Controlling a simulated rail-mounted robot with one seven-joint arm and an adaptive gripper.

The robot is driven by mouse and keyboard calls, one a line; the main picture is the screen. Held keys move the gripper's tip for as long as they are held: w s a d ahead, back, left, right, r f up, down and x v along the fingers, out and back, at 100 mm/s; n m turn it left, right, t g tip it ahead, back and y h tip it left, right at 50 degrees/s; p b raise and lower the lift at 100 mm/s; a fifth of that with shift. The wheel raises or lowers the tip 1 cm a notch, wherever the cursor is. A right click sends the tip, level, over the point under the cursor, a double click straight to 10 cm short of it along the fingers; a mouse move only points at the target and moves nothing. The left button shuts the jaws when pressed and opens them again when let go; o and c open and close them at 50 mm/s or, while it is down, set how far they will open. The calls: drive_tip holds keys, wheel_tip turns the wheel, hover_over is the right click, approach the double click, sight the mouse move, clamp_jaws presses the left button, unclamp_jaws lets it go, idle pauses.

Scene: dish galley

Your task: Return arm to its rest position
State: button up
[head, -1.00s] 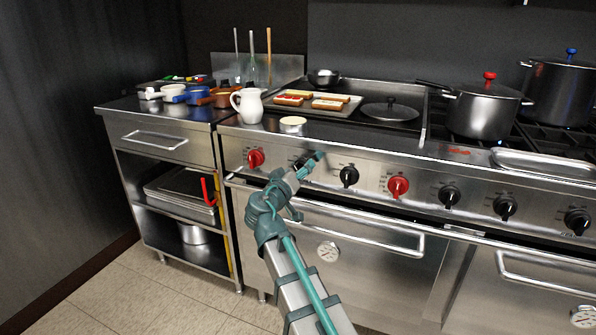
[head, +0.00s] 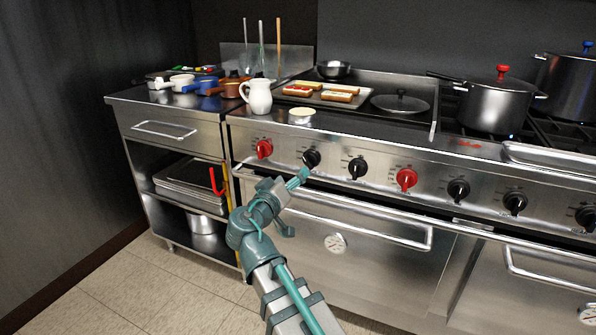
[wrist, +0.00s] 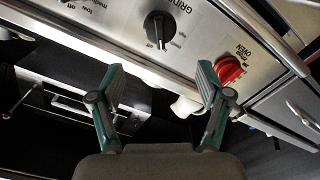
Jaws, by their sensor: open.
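My gripper (head: 297,179) is in front of the stove's control panel, below the black knobs, at the end of my teal and grey arm. In the wrist view its two fingers (wrist: 161,90) are spread apart with nothing between them. In that view a black knob (wrist: 158,28) and a red knob (wrist: 228,69) lie beyond the fingertips. I cannot tell the exact gap between the fingers and the panel.
The oven door handle (head: 360,219) runs close below my gripper. A steel pot (head: 492,108) stands at right. The floor (head: 130,285) at left is clear.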

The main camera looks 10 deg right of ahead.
drive_tip(key=shift+v, duration=0.8)
drive_tip(key=s+d+f+n+g+y, duration=0.15)
drive_tip(key=s+f+g, duration=0.4)
drive_tip(key=f, duration=0.65)
drive_tip(key=s+d+f+g+y, duration=0.15)
drive_tip(key=s+f+g, duration=0.4)
drive_tip(key=f, duration=0.65)
drive_tip(key=s+d+f+n+g, duration=0.15)
drive_tip(key=s+f+g, duration=0.35)
drive_tip(key=f, duration=0.8)
drive_tip(key=s+d+f+m+g+y, duration=0.15)
drive_tip(key=s+f+g, duration=0.35)
drive_tip(key=s, duration=0.7)
drive_tip(key=s+f+g+y, duration=0.35)
drive_tip(key=s+f, duration=0.35)
drive_tip(key=s, duration=0.6)
drive_tip(key=s+d+f+m+g+y, duration=0.15)
drive_tip(key=s+f+g, duration=0.4)
drive_tip(key=s, duration=0.65)
drive_tip(key=w+r+t+p, duration=0.3)
drive_tip(key=r+p, duration=0.4)
drive_tip(key=p, duration=0.7)
drive_tip(key=w+r+t+p, duration=0.4)
drive_tip(key=r+p, duration=0.4)
drive_tip(key=p, duration=0.6)
drive_tip(key=shift+a+t+p, duration=0.15)
drive_tip(key=shift+t+p, duration=0.2)
drive_tip(key=shift+t, duration=0.25)
